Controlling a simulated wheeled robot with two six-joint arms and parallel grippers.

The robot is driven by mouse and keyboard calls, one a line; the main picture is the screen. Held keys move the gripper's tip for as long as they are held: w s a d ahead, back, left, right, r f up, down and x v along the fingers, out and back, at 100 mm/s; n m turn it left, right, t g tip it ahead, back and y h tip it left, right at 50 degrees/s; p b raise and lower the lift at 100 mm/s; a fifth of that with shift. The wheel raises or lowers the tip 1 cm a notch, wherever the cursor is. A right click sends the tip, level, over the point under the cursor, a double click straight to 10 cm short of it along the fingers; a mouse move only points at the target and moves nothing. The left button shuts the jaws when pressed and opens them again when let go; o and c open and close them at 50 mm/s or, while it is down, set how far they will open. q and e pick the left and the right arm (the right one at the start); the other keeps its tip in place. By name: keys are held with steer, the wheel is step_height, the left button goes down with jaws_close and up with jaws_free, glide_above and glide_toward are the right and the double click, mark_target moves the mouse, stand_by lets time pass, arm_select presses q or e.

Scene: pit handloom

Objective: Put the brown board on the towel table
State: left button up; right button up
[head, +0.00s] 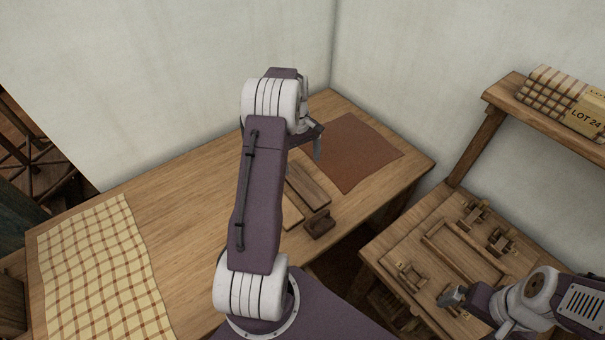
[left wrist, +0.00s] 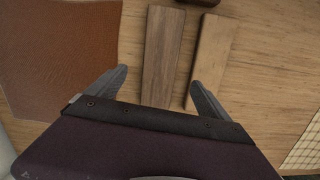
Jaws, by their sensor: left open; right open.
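The brown board (head: 308,186) lies flat on the long wooden table (head: 190,215), which has a checked towel (head: 100,270) at its left end. In the left wrist view the brown board (left wrist: 163,55) appears between my open left fingers (left wrist: 157,90), which look above it and hold nothing. In the head view my left gripper (head: 316,146) is over the table by the brown cloth, and my forearm hides part of the table. My right gripper (head: 453,297) is open and empty at the lower right, over the small table.
A paler board (left wrist: 212,58) lies beside the brown one, and a dark block (head: 319,224) is near the table's front edge. A brown cloth (head: 350,155) lies at the right end. The small table (head: 400,245) holds wooden fittings. A shelf (head: 540,112) holds a box.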

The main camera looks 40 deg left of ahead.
arm_select(q)
steer(key=s+d+r+m+y, duration=0.1)
steer(key=s+d+r+m, duration=0.2)
steer(key=d, duration=0.4)
steer(key=s+d+r+m, duration=0.1)
steer(key=s+d+m, duration=0.25)
steer(key=d, duration=0.35)
steer(key=s+d+f+m+t, duration=0.1)
steer(key=s+d+m, duration=0.5)
steer(key=s, duration=0.3)
steer(key=shift+s+d+m+t, duration=0.2)
steer(key=shift+s+m+t, duration=0.1)
steer(key=shift+m+t, duration=0.15)
